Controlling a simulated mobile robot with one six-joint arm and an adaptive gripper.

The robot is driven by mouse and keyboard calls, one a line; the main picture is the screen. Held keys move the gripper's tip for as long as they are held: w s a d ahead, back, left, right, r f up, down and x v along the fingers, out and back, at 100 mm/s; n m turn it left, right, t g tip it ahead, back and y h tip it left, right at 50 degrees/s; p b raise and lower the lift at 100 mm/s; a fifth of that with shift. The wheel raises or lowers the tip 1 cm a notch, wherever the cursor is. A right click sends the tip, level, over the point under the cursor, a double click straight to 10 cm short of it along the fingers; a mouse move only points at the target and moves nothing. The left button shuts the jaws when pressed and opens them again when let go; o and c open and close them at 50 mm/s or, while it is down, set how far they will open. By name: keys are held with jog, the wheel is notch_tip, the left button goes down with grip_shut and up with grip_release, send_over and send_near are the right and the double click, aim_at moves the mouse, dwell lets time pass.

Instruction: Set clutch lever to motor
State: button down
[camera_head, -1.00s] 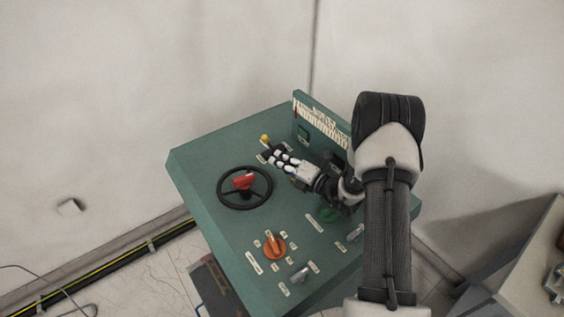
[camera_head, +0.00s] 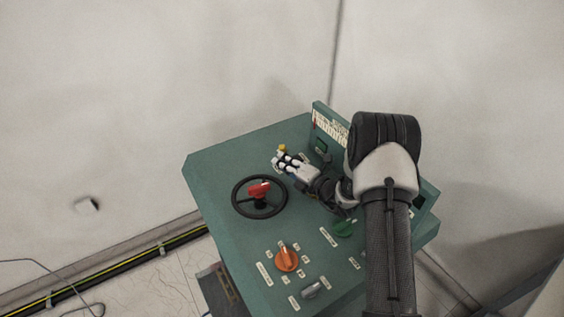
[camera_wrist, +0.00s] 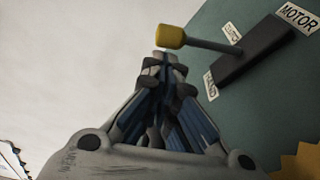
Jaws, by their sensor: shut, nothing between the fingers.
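The clutch lever has a yellow knob (camera_wrist: 171,36) on a thin grey rod in the wrist view. The rod comes out of a dark slotted plate (camera_wrist: 262,47). The MOTOR label (camera_wrist: 298,17) is at the plate's upper right end and the HAND label (camera_wrist: 211,84) at its lower left end. The rod's base lies between the two labels. In the head view the yellow knob (camera_head: 282,148) shows at the console's back edge. My gripper (camera_wrist: 165,60) is shut and empty, its fingertips close to the knob; I cannot tell whether they touch.
The green console (camera_head: 225,165) also carries a black handwheel (camera_head: 237,207) with a red handle (camera_head: 259,190), an orange knob (camera_head: 286,258), a grey knob (camera_head: 311,290) and a green knob (camera_head: 343,229). A raised panel stands right of my gripper. A bare wall is behind.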

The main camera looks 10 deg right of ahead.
aim_at(285, 148)
jog(key=shift+w+d+r+m, duration=0.1)
jog(key=shift+d+r+m, duration=0.3)
jog(key=shift+m, duration=0.2)
jog(key=shift+w+d+r+m+y+p, duration=0.25)
jog(key=shift+d+m+p, duration=0.2)
jog(key=shift+m, duration=0.25)
jog(key=shift+w+d+r, duration=0.15)
jog(key=shift+d+r, duration=0.05)
jog(key=shift+d, duration=0.3)
jog(key=shift+w+d+r, duration=0.1)
jog(key=shift+d+r, duration=0.1)
jog(key=shift+d, duration=0.25)
jog(key=shift+r, duration=0.1)
notch_tip(285, 148, up, 10)
